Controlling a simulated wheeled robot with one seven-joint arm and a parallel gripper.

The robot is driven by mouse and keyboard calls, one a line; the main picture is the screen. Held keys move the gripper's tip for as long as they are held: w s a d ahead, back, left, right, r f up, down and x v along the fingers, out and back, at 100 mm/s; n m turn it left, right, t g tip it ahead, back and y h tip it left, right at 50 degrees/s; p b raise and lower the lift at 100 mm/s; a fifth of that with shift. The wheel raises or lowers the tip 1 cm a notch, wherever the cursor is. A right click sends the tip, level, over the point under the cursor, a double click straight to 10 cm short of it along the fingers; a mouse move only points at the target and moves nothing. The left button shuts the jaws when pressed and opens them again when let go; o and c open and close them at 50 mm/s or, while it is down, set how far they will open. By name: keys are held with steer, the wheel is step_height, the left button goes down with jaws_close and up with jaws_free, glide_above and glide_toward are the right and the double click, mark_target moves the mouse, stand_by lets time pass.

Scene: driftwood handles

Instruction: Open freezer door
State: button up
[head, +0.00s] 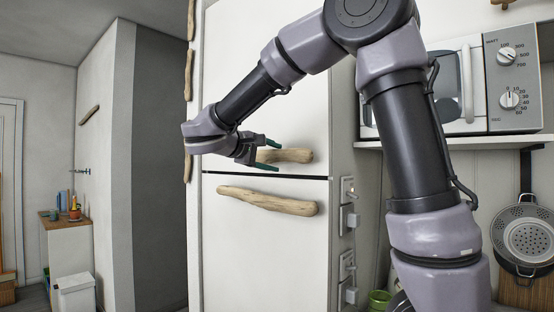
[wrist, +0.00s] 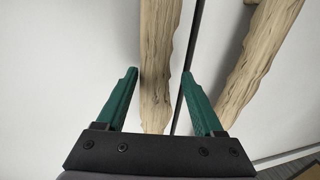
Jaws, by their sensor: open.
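A white fridge-freezer has an upper door (head: 262,75) and a lower door (head: 235,245) with a dark seam between them; both look shut. Which one is the freezer I cannot tell. A driftwood handle (head: 294,156) lies level near the bottom of the upper door. Another driftwood handle (head: 268,201) is near the top of the lower door. My gripper (head: 270,155) is open at the left end of the upper handle. In the wrist view, the upper handle (wrist: 157,50) runs between the two green fingers, with gaps visible; the lower handle (wrist: 262,55) is outside them.
A microwave (head: 430,90) stands on a shelf right of the fridge. Wall sockets (head: 348,220) and a hanging colander (head: 527,240) are below it. More driftwood handles (head: 189,75) line the panel at left. Open room lies further left, by a small cabinet (head: 68,245).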

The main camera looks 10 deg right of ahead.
steer(key=shift+x, duration=1)
steer(key=shift+c, duration=0.3)
jaws_close()
stand_by(0.5)
